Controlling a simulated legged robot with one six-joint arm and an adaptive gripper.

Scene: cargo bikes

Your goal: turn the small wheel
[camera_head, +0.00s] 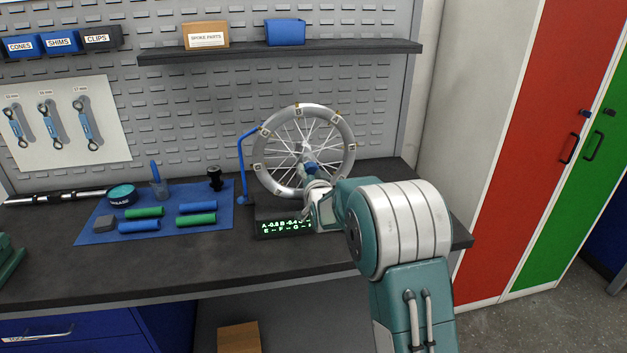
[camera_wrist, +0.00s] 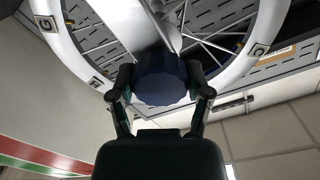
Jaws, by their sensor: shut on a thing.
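The small wheel (camera_head: 346,160) stands upright on the workbench, with a silver rim, thin spokes and small lettered tags round the rim. In the wrist view its rim (camera_wrist: 75,62) curves across the top, with tags such as G and F showing. A dark blue knob (camera_wrist: 160,80) sits at the wheel's hub. My gripper (camera_wrist: 162,93) has one finger on each side of this knob and is shut on it. In the head view my gripper (camera_head: 316,190) is at the lower front of the wheel, and my arm hides part of what lies behind it.
A blue upright arm (camera_head: 241,170) stands left of the wheel. A display (camera_head: 284,229) with green characters sits below it, partly hidden. A blue mat (camera_head: 105,231) with blue and green grips and a tin lies left. A shelf (camera_head: 350,48) runs above.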

